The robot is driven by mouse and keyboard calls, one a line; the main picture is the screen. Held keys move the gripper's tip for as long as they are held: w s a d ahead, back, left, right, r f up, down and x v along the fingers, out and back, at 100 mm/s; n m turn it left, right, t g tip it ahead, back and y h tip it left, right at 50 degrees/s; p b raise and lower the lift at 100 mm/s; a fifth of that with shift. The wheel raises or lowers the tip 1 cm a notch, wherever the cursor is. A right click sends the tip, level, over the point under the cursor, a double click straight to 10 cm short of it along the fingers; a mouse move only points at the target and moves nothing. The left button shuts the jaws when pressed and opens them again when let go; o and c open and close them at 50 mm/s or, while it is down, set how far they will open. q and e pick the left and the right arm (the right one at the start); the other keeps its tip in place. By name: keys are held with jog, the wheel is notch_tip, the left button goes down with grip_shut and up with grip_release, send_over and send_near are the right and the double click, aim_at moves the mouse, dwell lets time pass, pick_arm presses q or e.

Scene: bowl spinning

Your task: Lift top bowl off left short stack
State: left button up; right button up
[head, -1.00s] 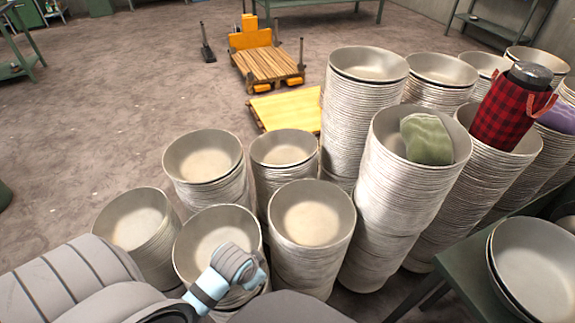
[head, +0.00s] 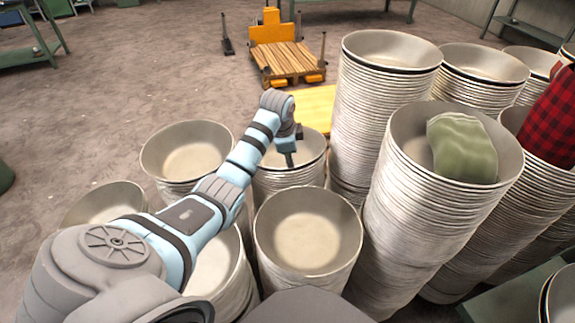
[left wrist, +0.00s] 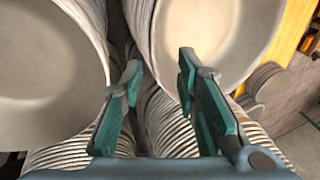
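Several short stacks of metal bowls stand at the left and middle of the head view. My left gripper (head: 290,150) points down over the back short stack (head: 290,184). In the left wrist view, my left gripper (left wrist: 160,66) is open and empty. The rim of the top bowl (left wrist: 235,35) runs between the fingers, one overlapping the bowl's inside and one outside it. I cannot tell whether they touch it. Other short stacks are the back-left one (head: 187,158), the front-middle one (head: 308,240) and a front-left one (head: 215,265), partly hidden by my arm. My right gripper is not in view.
Taller bowl stacks (head: 385,115) stand to the right. One (head: 425,205) carries a green cloth (head: 462,147), with a red plaid item (head: 552,115) beside it. A yellow-orange wooden cart (head: 285,60) stands behind.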

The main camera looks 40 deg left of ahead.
aim_at(290, 171)
pick_arm(q)
jog(key=b+x, duration=0.1)
jog(key=x, duration=0.2)
jog(key=b+x, duration=0.2)
jog(key=x, duration=0.2)
jog(key=b+x, duration=0.2)
jog(key=x, duration=0.1)
jog(key=shift+s+a+f, duration=0.2)
jog(key=shift+a+f, duration=0.05)
jog(key=shift+w+f+b, duration=0.1)
jog(key=shift+f+b, duration=0.1)
jog(key=shift+b, duration=0.1)
jog(key=shift+r, duration=0.1)
jog(key=c, duration=0.6)
grip_shut()
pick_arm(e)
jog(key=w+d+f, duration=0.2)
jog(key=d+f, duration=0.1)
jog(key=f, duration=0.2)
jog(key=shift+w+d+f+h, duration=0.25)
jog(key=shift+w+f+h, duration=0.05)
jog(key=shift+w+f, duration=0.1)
